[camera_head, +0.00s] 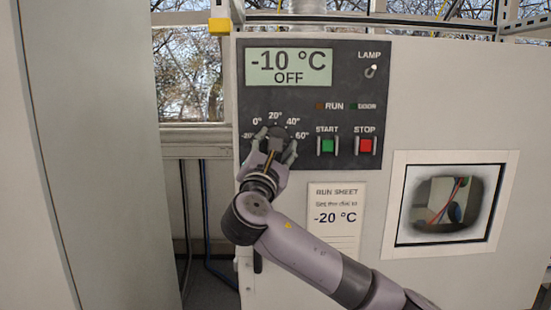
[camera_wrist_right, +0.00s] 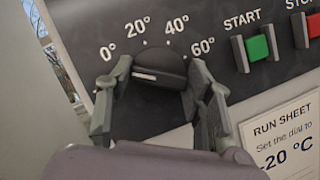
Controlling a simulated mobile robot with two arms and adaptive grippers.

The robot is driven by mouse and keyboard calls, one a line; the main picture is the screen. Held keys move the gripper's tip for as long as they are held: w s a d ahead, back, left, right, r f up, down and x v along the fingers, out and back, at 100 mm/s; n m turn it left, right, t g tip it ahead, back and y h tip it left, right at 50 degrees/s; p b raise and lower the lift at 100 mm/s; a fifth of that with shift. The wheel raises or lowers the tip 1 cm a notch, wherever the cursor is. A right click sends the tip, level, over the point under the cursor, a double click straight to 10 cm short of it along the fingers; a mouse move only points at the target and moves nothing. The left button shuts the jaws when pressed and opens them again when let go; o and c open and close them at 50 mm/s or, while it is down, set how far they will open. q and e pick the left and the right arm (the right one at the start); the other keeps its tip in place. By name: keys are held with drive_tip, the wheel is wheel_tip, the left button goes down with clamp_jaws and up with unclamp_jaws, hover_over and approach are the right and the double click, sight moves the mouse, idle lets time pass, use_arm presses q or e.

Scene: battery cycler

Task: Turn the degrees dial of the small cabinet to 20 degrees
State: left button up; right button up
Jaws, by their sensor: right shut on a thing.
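The degrees dial (camera_head: 279,131) is a black knob on the dark panel, with marks from -20° to 60° around it; it also shows in the right wrist view (camera_wrist_right: 160,66). A short white line shows on the knob's face; which mark it points to is hard to tell. My right gripper (camera_head: 273,147) is shut on the dial, one finger on each side of it, as the right wrist view (camera_wrist_right: 160,78) also shows. The display (camera_head: 289,67) above reads -10 °C and OFF. My left gripper is not in view.
The green START button (camera_head: 327,146) and red STOP button (camera_head: 365,146) sit right of the dial between grey guards. A LAMP switch (camera_head: 371,71) is at the panel's upper right. A run sheet (camera_head: 334,225) below says to set the dial to -20 °C. A window (camera_head: 447,206) is further right.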

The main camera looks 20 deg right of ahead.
drive_tip(key=shift+a+r+m+g+h+b, duration=0.1)
drive_tip(key=shift+m+g+b, duration=0.6)
drive_tip(key=shift+m, duration=1.4)
drive_tip(key=shift+d+m+g+h+b, duration=0.1)
drive_tip(key=shift+m+g+b, duration=0.6)
drive_tip(key=shift+m, duration=1.4)
drive_tip(key=shift+a+r+m+g+h+b, duration=0.1)
drive_tip(key=shift+m+g+b, duration=0.55)
drive_tip(key=shift+m, duration=1.45)
drive_tip(key=shift+g, duration=0.35)
drive_tip(key=o, duration=1.1)
